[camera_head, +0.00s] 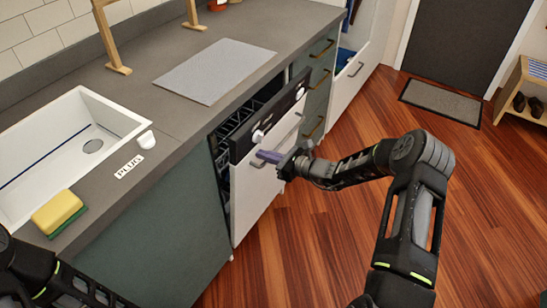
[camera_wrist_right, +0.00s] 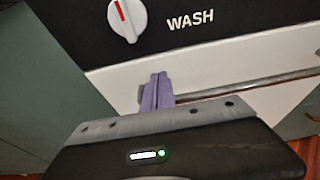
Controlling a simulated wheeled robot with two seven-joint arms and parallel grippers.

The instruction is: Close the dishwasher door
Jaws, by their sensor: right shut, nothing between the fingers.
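The dishwasher door (camera_head: 257,196) is white with a black top panel and stands ajar, tilted out from the counter front. Dark rack wires show in the gap behind it. In the right wrist view the panel (camera_wrist_right: 230,40) carries a white dial and the word WASH. My right gripper (camera_head: 263,156) is shut and empty, with its purple fingers at the upper front of the door, near the bar handle. The wrist view shows the fingers (camera_wrist_right: 157,88) together in front of the white door face; I cannot tell whether they touch it. My left gripper is out of view.
The grey counter (camera_head: 170,110) runs above the dishwasher, with a white sink (camera_head: 125,117) and a yellow-green sponge (camera_head: 57,212) on the left. Green drawers (camera_head: 318,85) stand beyond the door. The wooden floor (camera_head: 300,250) in front is clear.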

